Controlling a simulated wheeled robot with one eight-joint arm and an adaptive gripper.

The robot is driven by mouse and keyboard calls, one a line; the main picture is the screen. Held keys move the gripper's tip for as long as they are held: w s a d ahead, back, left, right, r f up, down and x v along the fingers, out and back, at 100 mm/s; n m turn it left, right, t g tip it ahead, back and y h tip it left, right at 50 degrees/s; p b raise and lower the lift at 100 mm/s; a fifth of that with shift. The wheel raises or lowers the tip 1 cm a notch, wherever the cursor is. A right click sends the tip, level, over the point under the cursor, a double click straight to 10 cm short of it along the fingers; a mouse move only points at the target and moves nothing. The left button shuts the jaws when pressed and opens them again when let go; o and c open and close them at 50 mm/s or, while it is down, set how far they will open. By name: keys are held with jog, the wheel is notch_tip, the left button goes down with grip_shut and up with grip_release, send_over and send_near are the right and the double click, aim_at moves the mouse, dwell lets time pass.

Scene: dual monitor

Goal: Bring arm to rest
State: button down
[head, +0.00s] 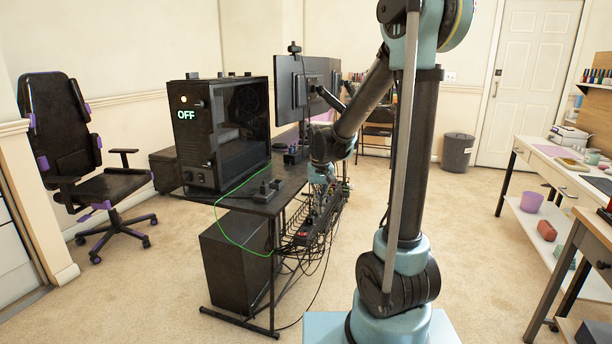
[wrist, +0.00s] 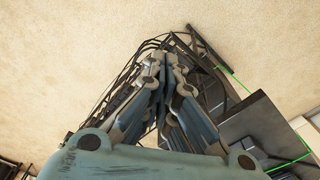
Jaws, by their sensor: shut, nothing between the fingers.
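My arm rises at the right of centre in the head view and bends down to the left, toward the desk. My gripper (head: 315,207) hangs pointing down beside the desk's near edge, over a power strip (head: 316,232) with many plugs and cables. In the wrist view my gripper (wrist: 168,58) is shut, its fingertips together with nothing between them. Dark cables and the strip show behind the fingers there. Whether the fingertips touch the strip or cables cannot be told.
A PC case (head: 217,150) marked OFF and dual monitors (head: 305,80) stand on the black desk (head: 258,203). A green cable (head: 221,224) hangs at its front. An office chair (head: 85,160) is at left, a workbench (head: 560,165) at right. Carpet between desk and workbench is clear.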

jog(key=s+d, duration=0.4)
jog(key=s, duration=0.4)
jog(key=s+d+m+t, duration=0.1)
jog(key=s+d, duration=0.4)
jog(key=s, duration=0.4)
jog(key=s+d, duration=0.5)
jog(key=s, duration=0.3)
jog(key=shift+s+d+f+t, duration=0.2)
jog(key=shift+s+f+t, duration=0.1)
jog(key=shift+t, duration=0.1)
jog(key=shift+w+f, duration=0.2)
jog(key=shift+w, duration=0.2)
